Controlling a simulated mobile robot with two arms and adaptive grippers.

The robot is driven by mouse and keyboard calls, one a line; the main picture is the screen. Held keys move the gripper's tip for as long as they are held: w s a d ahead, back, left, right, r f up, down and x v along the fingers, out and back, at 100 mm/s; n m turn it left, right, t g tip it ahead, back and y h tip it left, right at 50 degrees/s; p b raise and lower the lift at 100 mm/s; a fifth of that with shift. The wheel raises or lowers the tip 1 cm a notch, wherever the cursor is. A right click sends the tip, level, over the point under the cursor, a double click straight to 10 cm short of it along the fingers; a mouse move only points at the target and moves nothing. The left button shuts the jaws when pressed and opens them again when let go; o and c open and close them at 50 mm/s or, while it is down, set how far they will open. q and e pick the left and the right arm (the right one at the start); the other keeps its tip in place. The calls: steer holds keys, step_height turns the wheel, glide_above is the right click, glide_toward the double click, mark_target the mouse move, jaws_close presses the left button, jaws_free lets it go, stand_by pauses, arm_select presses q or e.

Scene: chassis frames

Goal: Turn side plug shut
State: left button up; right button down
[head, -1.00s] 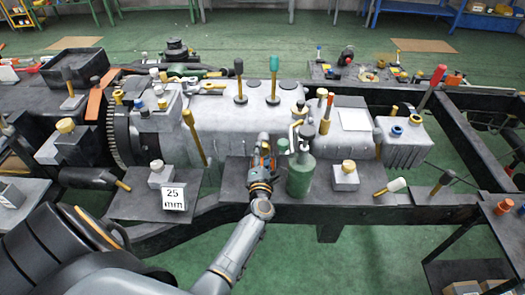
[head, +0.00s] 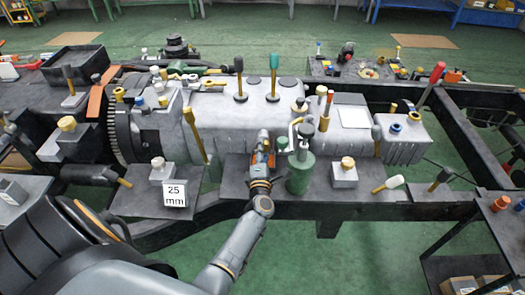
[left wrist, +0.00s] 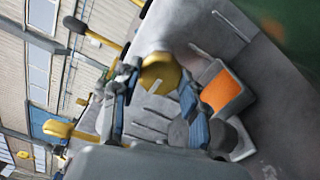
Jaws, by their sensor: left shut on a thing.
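In the head view my left gripper (head: 262,152) is at the near side of the long grey housing (head: 240,125), and the plug is hidden there. My right gripper is in neither view.
A green bottle-like can (head: 300,172) stands just right of my left gripper. A block with a yellow knob (head: 345,172) is further right. A "25 mm" sign (head: 174,194) stands to the left. An orange-faced block (left wrist: 220,90) is close beside the fingers.

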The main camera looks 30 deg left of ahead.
arm_select(q)
steer(key=o, duration=1.1)
steer(key=shift+o, duration=0.2)
steer(key=v, duration=0.7)
steer(key=shift+s+d, duration=0.2)
steer(key=shift+s, duration=0.05)
